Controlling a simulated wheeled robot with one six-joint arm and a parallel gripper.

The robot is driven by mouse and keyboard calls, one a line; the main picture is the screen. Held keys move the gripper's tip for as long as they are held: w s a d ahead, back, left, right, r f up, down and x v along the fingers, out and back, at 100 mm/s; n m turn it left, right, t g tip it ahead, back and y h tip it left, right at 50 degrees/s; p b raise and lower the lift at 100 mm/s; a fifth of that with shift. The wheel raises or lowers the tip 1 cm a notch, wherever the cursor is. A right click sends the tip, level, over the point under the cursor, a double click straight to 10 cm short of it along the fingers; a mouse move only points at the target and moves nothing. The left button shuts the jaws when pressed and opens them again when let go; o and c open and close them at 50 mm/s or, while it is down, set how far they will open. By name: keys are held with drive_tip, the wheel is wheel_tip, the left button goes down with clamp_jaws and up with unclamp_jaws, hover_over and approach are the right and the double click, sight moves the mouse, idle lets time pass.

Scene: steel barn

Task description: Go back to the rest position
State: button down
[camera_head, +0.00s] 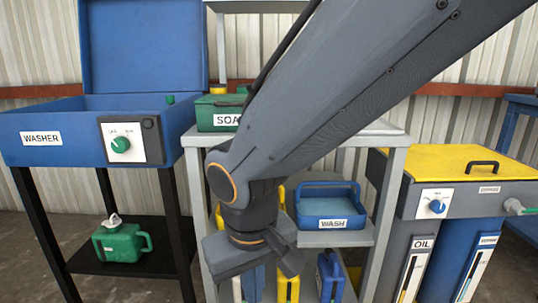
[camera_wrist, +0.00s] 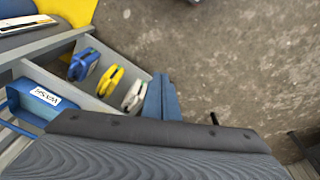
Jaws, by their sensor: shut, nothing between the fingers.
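My gripper (camera_head: 252,283) hangs low in the middle of the head view, in front of the grey shelf rack. Its blue fingers are together with nothing between them. They also show in the wrist view (camera_wrist: 161,98), beyond the dark grey gripper body, against the concrete floor beside the rack. My arm bends down from the upper right and hides much of the rack. No rest position is marked in either view.
The grey rack (camera_head: 391,198) holds a blue WASH tray (camera_head: 331,208), a green SOAP box (camera_head: 212,115) and jugs below. The blue washer (camera_head: 75,118) stands left with its lid open; a green jug (camera_head: 120,243) sits underneath. A yellow-topped cabinet (camera_head: 430,170) stands right. Bare floor (camera_wrist: 245,50) shows beside the gripper.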

drive_tip(key=s+d+f+n+g, duration=0.1)
drive_tip(key=s+f+g, duration=0.1)
drive_tip(key=s+f, duration=0.25)
drive_tip(key=d+r+m+p, duration=0.3)
drive_tip(key=d+r+p, duration=0.7)
drive_tip(key=r+p, duration=0.3)
drive_tip(key=s+d+r+m+p, duration=0.1)
drive_tip(key=d+r+m+p, duration=0.2)
drive_tip(key=d+r+p, duration=0.8)
drive_tip(key=shift+s+r+m+p, duration=0.25)
drive_tip(key=shift+r+p, duration=1.3)
drive_tip(key=shift+p, duration=1.4)
